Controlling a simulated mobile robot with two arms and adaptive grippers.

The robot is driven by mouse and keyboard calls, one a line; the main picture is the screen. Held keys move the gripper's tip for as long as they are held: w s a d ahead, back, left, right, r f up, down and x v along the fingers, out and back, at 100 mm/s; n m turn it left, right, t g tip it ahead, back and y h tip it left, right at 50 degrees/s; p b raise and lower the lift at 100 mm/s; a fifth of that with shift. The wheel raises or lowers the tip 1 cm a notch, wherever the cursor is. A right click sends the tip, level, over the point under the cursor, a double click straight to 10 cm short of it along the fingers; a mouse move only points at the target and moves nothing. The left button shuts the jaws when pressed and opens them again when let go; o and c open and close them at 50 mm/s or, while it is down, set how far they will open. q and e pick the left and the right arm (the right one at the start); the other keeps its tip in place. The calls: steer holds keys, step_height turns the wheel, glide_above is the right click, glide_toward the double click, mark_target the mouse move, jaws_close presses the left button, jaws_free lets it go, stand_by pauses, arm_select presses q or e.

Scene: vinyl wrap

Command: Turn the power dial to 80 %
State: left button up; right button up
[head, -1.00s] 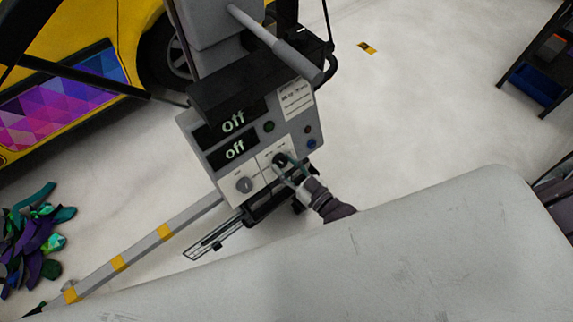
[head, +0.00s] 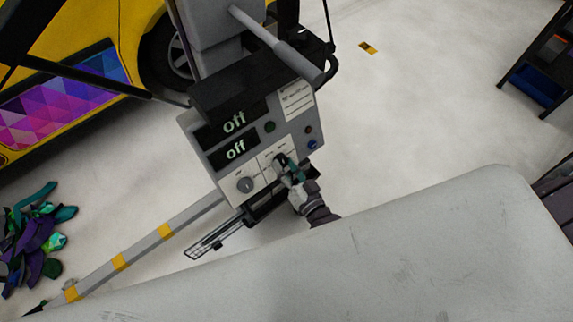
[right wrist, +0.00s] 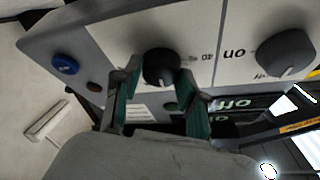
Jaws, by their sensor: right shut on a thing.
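The grey control box (head: 200,145) has two dark displays, both reading "off" in the head view. The power dial (right wrist: 160,66) is a round black knob on a white label panel; in the head view it is largely covered by my right gripper (head: 284,167). In the right wrist view the green fingers of the right gripper (right wrist: 158,82) are on either side of this dial, shut on it. The dial's setting cannot be read. A second grey knob (head: 245,185), with "on" lettering beside it, also shows in the right wrist view (right wrist: 287,52). My left gripper is not in view.
A blue button (right wrist: 65,63) and a small red one (right wrist: 94,86) sit beside the dial. A yellow car (head: 60,45) stands behind the box. Wrap scraps (head: 35,232) lie at the left.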

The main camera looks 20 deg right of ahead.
steer(key=m+h, duration=0.1)
steer(key=m, duration=0.2)
steer(key=m+h+p, duration=0.1)
steer(key=m+h, duration=0.1)
steer(key=m, duration=0.2)
steer(key=shift+a+r+g+p, duration=0.1)
steer(key=shift+a+g+p, duration=0.05)
steer(key=shift+g+p, duration=0.2)
steer(key=o, duration=1.1)
steer(key=shift+o, duration=0.2)
steer(key=s+r, duration=0.1)
steer(key=s, duration=1.1)
steer(key=shift+d+r, duration=0.25)
steer(key=shift+d, duration=0.05)
